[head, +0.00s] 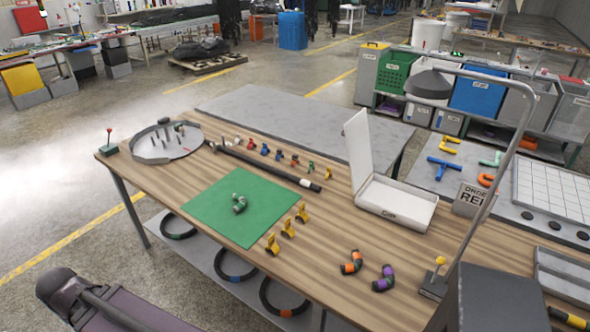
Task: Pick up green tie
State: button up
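A short curved dark hose piece with a green band (239,204) lies on the green mat (215,222) on the wooden table. In the row of small coloured pieces along the back of the table, one small green piece (311,167) stands near the right end. They are too small to tell which one is a tie. A dark ring with a green mark (176,226) rests on the shelf below the table. My gripper is not in view; only a dark part, probably of my arm, shows at the lower left.
Three yellow clips (288,228) stand right of the mat. Hose pieces with orange (350,262) and purple (383,278) bands lie near the front right. A round grey tray (165,155) is left.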

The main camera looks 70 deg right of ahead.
aim_at(311, 163)
jog(key=u, duration=0.2)
jog(key=i, duration=1.95)
jog(key=z, duration=5.3)
jog(key=i, duration=0.1)
jog(key=u, duration=3.15)
